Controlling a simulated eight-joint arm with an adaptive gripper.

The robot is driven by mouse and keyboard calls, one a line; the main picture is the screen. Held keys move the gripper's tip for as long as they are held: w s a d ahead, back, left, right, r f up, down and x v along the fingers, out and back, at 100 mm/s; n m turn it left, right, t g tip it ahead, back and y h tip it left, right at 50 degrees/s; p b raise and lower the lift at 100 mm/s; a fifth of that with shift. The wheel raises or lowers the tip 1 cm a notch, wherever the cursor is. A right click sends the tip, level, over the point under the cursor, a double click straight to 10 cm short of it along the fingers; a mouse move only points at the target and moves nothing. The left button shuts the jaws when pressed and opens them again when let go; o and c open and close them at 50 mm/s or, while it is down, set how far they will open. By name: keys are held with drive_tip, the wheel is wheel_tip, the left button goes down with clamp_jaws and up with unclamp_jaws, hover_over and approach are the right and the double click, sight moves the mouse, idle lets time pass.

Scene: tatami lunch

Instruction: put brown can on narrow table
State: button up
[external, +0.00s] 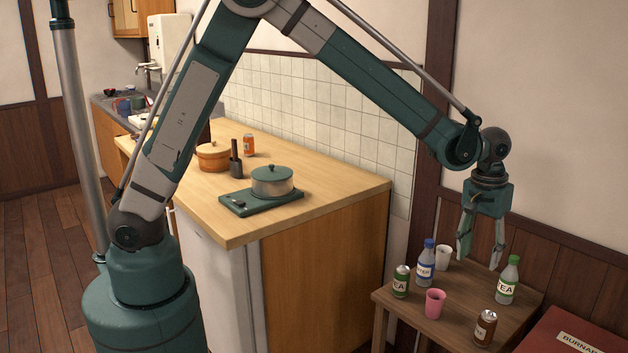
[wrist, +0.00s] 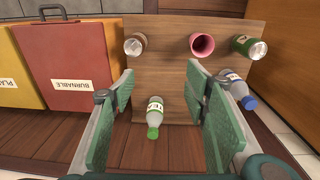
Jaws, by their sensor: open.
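The brown can (external: 486,327) stands upright near the front right edge of a small wooden table (external: 455,335). In the wrist view the brown can (wrist: 135,45) is at the far edge of the tabletop (wrist: 170,75), beyond the left finger's tip. My gripper (external: 481,254) is open, empty and pointing down above the back part of this table. In the wrist view my gripper (wrist: 160,85) has its fingers wide apart, with a green-capped bottle (wrist: 155,112) showing between them. I cannot tell whether this small table is the narrow table.
The small table also holds a green can (external: 400,282), a blue-capped bottle (external: 425,265), a white cup (external: 442,257) and a pink cup (external: 434,303). A red burnable bin (external: 560,335) stands beside it. The counter (external: 330,180) holds a pot (external: 272,181) and an orange can (external: 249,146).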

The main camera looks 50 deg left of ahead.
drive_tip(key=s+a+r+t, duration=0.1)
drive_tip(key=s+a+r, duration=0.2)
drive_tip(key=a+r, duration=0.5)
drive_tip(key=s+a+r+t, duration=0.1)
drive_tip(key=s+a+r, duration=0.25)
drive_tip(key=a, duration=0.75)
drive_tip(key=s+a+r+t, duration=0.1)
drive_tip(key=s+a+r, duration=0.1)
drive_tip(key=a+r, duration=0.6)
drive_tip(key=s+a+f+t, duration=0.2)
drive_tip(key=s+a+t, duration=0.1)
drive_tip(key=s+a, duration=1.7)
drive_tip(key=a, duration=0.3)
drive_tip(key=shift+s+f+t, duration=0.2)
drive_tip(key=shift+f+t, duration=0.05)
drive_tip(key=shift+t, duration=0.05)
